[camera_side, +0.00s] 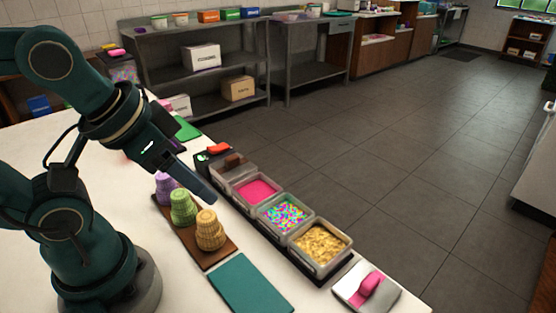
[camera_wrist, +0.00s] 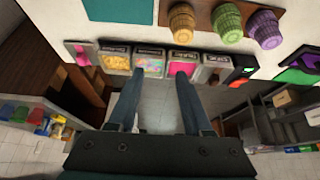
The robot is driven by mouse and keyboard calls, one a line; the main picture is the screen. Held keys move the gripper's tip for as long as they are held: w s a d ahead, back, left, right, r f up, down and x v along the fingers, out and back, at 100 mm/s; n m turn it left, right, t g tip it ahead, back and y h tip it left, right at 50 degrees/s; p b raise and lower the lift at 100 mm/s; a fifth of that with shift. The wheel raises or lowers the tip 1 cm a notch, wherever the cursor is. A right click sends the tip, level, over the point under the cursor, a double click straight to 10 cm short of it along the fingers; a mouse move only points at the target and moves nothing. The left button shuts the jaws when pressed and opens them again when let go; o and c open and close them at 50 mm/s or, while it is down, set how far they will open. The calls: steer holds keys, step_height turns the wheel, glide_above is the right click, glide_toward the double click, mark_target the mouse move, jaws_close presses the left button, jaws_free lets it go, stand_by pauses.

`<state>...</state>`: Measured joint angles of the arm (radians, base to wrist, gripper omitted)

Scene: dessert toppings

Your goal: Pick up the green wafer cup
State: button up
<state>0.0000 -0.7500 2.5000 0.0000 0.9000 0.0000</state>
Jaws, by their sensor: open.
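The green wafer cup (camera_side: 183,208) stands in the middle of a row on a brown board (camera_side: 222,251), between a purple cup (camera_side: 165,187) and a tan cup (camera_side: 210,231). In the wrist view the green cup (camera_wrist: 227,23) is near the top, right of centre, with the tan cup (camera_wrist: 182,23) to its left and the purple cup (camera_wrist: 264,29) to its right. My gripper (camera_wrist: 160,82) is open, with nothing between its fingers. In the side view my gripper (camera_side: 205,192) is above the table, apart from the cups and near the topping containers.
Topping containers stand in a row beside the board: pink (camera_side: 257,190), multicoloured (camera_side: 283,215) and golden (camera_side: 320,244). A teal mat (camera_side: 250,284) lies at the front. A scale-like tray with a pink item (camera_side: 368,287) is at right.

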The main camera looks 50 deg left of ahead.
steer(key=o, duration=0.5)
steer(key=m+g, duration=0.5)
glide_toward(179, 193)
steer(key=f, duration=0.5)
steer(key=shift+w+d+f, duration=0.2)
steer(key=shift+w+d, duration=0.05)
steer(key=shift+w, duration=0.15)
steer(key=shift+s+a+f+g, duration=0.2)
steer(key=shift+f+g, duration=0.1)
steer(key=shift+f, duration=2.4)
